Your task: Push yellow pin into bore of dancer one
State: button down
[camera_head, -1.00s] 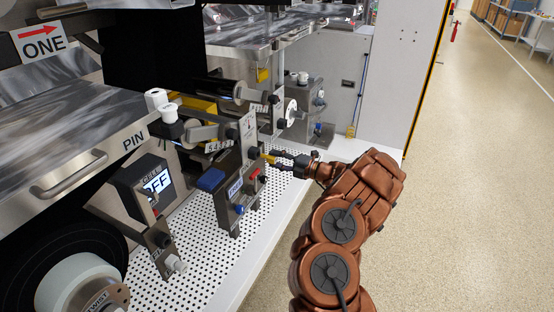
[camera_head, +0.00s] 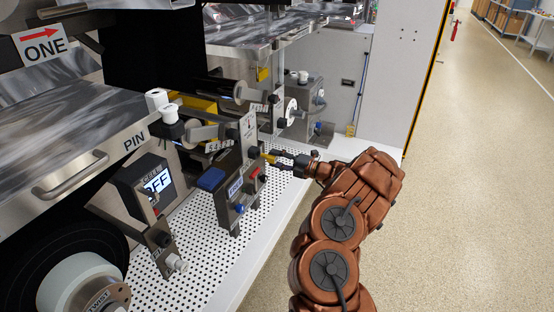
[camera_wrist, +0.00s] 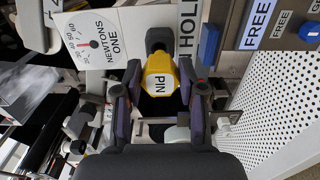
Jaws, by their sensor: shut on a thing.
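The yellow pin (camera_wrist: 160,76), with a white label reading PIN, is between the two fingers of my gripper (camera_wrist: 160,100) in the wrist view. My gripper is shut on it. The pin's far end meets a dark round part (camera_wrist: 158,40) on the dancer one plate, beside the NEWTONS ONE dial (camera_wrist: 92,42); the bore itself is hidden. In the head view my gripper (camera_head: 278,160) reaches in from the right, its fingers at the upright plate (camera_head: 249,130). A small bit of the yellow pin (camera_head: 268,158) shows there. How deep the pin sits cannot be told.
A bracket with a FREE label (camera_head: 235,188), a blue block (camera_head: 211,179) and red and blue knobs stands left of my gripper. A grey box with an OFF display (camera_head: 157,182) is further left. The perforated white deck (camera_head: 205,255) is mostly bare. Open floor lies right.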

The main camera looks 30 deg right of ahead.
aim_at(267, 156)
jog(key=shift+b+x, duration=0.35)
jog(key=shift+x, duration=1.7)
jog(key=c, duration=0.6)
grip_release()
jog(key=v, duration=1.2)
dwell(0.6)
